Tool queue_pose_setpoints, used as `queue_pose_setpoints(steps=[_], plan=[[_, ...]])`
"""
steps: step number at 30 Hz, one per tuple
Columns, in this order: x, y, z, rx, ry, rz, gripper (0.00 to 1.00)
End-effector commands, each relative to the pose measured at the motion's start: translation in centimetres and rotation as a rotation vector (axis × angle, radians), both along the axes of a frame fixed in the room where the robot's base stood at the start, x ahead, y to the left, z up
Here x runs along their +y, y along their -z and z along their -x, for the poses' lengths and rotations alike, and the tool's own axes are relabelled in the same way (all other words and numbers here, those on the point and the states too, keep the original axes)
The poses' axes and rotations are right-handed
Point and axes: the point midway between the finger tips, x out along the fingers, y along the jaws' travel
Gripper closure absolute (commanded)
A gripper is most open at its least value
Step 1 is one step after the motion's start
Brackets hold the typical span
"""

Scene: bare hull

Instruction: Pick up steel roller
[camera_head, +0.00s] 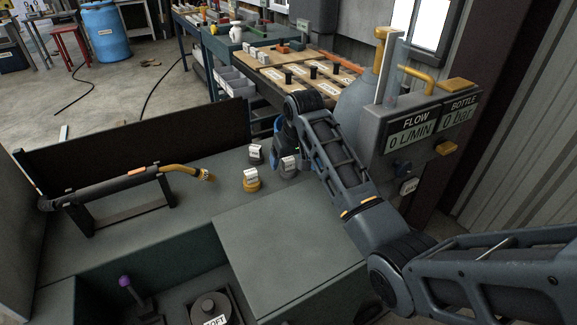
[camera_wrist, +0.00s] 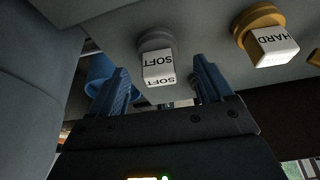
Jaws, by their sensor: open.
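A short grey roller (camera_wrist: 155,42) with a white SOFT block (camera_wrist: 158,70) on it is the most steel-like piece. In the head view the grey roller (camera_head: 288,171) stands on the bench top, close to my gripper. My gripper (camera_wrist: 160,68) is open, its blue fingers on either side of the white block, with gaps to both. Contact is not visible. In the head view my arm partly covers my gripper (camera_head: 284,147). A brass-yellow roller (camera_wrist: 258,20) with a HARD block is beside it and also shows in the head view (camera_head: 251,185).
A dark roller (camera_head: 256,158) with a white block stands behind the yellow one. A torch (camera_head: 120,184) rests on a stand at left. A raised box (camera_head: 290,235) is in front, and a gauge panel (camera_head: 425,130) is at right. The bench middle is clear.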

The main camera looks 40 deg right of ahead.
Motion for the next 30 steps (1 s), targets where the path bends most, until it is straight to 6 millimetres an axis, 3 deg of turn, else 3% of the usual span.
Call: queue_pose_setpoints(steps=[6, 14, 30], plan=[[-0.3, 2.1, -0.8, 0.001, 0.001, -0.001, 0.2], [-0.4, 2.2, -0.9, -0.001, 0.001, 0.0, 0.21], [-0.4, 2.2, -0.8, -0.001, 0.001, 0.0, 0.73]])
